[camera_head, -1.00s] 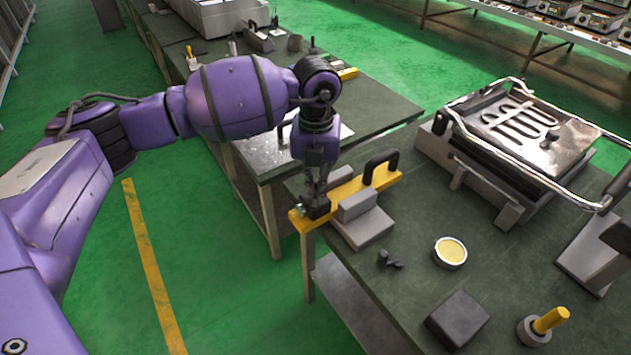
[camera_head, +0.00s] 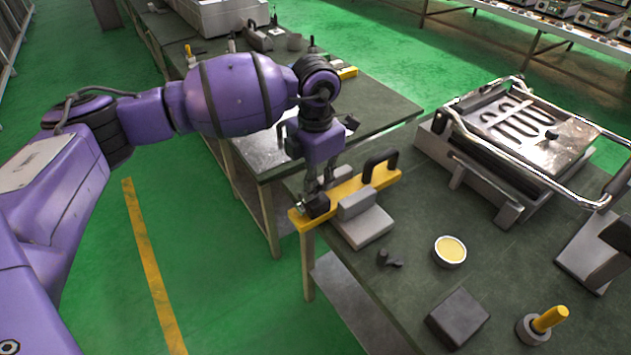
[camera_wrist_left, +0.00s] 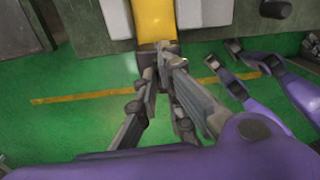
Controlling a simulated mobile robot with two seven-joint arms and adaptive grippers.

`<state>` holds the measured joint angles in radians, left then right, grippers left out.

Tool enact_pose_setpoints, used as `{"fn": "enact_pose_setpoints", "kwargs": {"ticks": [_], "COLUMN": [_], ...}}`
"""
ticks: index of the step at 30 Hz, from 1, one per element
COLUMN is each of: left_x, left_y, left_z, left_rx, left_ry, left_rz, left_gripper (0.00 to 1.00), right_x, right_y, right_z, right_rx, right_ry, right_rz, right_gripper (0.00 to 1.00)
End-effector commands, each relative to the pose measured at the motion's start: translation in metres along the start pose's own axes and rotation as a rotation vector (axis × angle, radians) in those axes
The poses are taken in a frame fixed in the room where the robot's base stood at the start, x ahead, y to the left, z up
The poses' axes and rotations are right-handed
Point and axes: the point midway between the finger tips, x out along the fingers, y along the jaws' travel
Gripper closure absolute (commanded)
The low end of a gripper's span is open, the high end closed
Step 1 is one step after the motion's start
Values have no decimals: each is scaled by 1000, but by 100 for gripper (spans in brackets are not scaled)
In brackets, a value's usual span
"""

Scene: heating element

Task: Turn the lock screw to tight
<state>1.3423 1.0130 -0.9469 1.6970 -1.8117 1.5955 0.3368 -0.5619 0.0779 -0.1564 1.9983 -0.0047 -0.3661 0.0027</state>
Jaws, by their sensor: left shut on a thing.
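A yellow bar (camera_head: 350,190) with a black handle (camera_head: 381,166) lies across a grey block (camera_head: 364,226) at the near-left corner of the work table. The dark lock screw head (camera_head: 316,205) is at the bar's left end. My left gripper (camera_head: 318,200) points down over that end, shut on the lock screw. In the left wrist view the fingers (camera_wrist_left: 165,62) close together at the end of the yellow bar (camera_wrist_left: 153,22), and they hide most of the screw. Its degree of tightness cannot be told.
A hinged metal press (camera_head: 520,130) with a bent handle frame stands at the back right of the table. A dark clamp piece (camera_head: 389,259), a round tin (camera_head: 450,251), a dark block (camera_head: 458,319) and a yellow-handled tool (camera_head: 548,320) lie nearer. Green floor is open at left.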

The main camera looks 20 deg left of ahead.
Motion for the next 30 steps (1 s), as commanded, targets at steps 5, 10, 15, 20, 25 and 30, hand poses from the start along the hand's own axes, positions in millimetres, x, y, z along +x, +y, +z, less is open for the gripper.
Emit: {"fn": "enact_pose_setpoints", "kwargs": {"ticks": [5, 10, 15, 20, 25, 30], "left_x": [0, 0, 0, 0, 0, 0], "left_y": [0, 0, 0, 0, 0, 0], "left_z": [0, 0, 0, 0, 0, 0], "left_rx": [59, 85, 92, 92, 91, 90], "left_ry": [0, 0, 0, 0, 0, 0], "left_rz": [0, 0, 0, 0, 0, 0], "left_gripper": [100, 100, 100, 100, 82, 73], "right_x": [-1, -3, -4, -4, -3, -1], "right_y": [0, 1, 2, 2, 2, 1], "right_z": [2, 6, 10, 10, 8, 4], "right_rx": [0, 1, 2, 2, 1, 0], "right_ry": [-3, -11, -18, -18, -15, -7], "right_rz": [1, 3, 4, 4, 4, 2], "right_gripper": [60, 60, 60, 60, 60, 60]}}
